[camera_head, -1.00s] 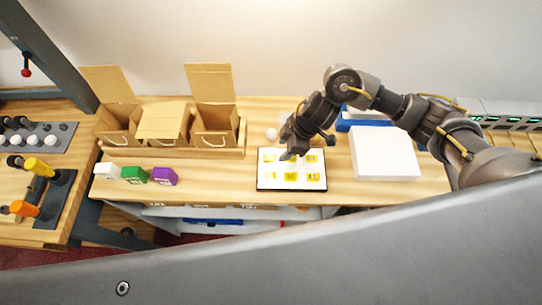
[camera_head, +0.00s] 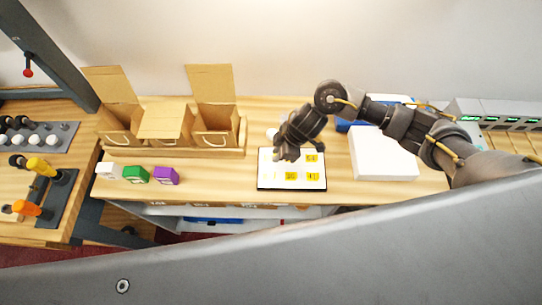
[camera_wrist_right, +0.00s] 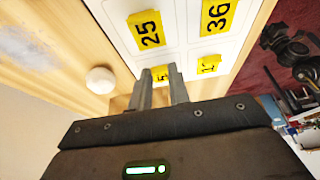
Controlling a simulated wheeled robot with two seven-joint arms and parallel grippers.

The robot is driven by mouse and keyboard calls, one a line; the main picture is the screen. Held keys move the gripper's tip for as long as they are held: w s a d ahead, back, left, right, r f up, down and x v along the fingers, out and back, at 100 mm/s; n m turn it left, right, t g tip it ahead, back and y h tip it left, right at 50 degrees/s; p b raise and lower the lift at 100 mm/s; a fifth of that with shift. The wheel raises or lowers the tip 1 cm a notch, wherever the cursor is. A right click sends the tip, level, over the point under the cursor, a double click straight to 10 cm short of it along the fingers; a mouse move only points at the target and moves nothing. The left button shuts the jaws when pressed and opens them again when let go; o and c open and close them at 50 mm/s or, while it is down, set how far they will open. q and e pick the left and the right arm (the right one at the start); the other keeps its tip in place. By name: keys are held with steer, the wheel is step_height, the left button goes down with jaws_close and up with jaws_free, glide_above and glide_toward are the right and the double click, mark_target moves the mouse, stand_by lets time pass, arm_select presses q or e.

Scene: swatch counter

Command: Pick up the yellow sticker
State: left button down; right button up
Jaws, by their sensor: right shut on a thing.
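My right gripper (camera_head: 284,156) is over the back left part of the white sticker sheet (camera_head: 265,184). In the right wrist view, its two fingers (camera_wrist_right: 162,86) are shut on a small yellow sticker (camera_wrist_right: 160,73) with a dark number, partly hidden between the fingertips. I cannot tell whether this sticker is clear of the sheet. Other yellow stickers numbered 25 (camera_wrist_right: 148,31) and 36 (camera_wrist_right: 216,14) lie on the sheet beyond the fingers, with another (camera_wrist_right: 208,65) to the right. My left gripper is not in view.
A white ball (camera_wrist_right: 100,80) rests just behind the sheet. A white box (camera_head: 384,155) stands to its right. White (camera_head: 107,171), green (camera_head: 136,174) and purple (camera_head: 166,176) blocks stand to the left. Open cardboard boxes (camera_head: 214,119) are behind them. The counter between the blocks and sheet is clear.

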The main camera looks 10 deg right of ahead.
steer(key=shift+r, duration=0.5)
steer(key=s+a+r+p, duration=0.2)
steer(key=s+a+r, duration=0.2)
steer(key=s+r, duration=0.8)
steer(key=shift+s+a, duration=0.2)
steer(key=shift+s, duration=0.5)
steer(key=shift+r, duration=0.1)
steer(key=shift+r+p, duration=1.3)
steer(key=shift+r, duration=0.6)
